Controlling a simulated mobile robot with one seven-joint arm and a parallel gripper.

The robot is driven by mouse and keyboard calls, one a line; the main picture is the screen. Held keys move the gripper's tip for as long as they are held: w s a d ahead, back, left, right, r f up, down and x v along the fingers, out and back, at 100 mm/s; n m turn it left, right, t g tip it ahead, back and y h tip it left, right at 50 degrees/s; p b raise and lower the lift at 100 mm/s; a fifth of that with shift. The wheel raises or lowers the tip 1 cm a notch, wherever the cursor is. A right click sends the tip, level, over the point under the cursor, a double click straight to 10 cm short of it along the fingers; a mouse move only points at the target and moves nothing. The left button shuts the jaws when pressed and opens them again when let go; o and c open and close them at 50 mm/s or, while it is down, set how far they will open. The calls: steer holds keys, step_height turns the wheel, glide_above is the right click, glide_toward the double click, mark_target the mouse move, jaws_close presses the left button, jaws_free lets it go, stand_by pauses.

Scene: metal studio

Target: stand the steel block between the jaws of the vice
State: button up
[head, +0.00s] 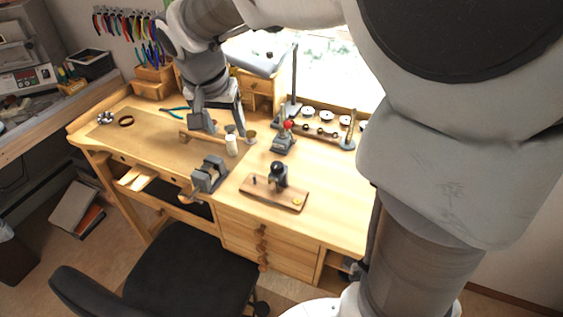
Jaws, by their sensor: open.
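The grey vice (209,174) stands at the front edge of the wooden bench, left of the middle. Its jaws are small in this view, and I cannot make out the gap between them well. My gripper (219,123) hangs over the bench behind the vice, pointing down, with its fingers apart. It is clear of the vice. I cannot pick out the steel block for certain; it may be hidden by my gripper or among the small items beneath it.
A white bottle (231,145) and a brass cup (250,137) stand close to my gripper. A red-knobbed tool (284,139) stands to the right. A wooden board (264,193) with a dark device lies right of the vice. A black chair (190,268) stands in front.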

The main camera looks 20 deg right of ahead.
steer(key=s+d+r+n+t+y, duration=0.1)
steer(key=s+d+n, duration=0.1)
steer(key=s, duration=0.7)
steer(key=s+d+r+n+t, duration=0.1)
steer(key=s+d+n, duration=0.2)
steer(key=s, duration=0.7)
steer(key=shift+s+d+n+y, duration=0.3)
steer(key=shift+d+y, duration=0.1)
steer(key=shift+d, duration=0.1)
steer(key=shift+r, duration=0.15)
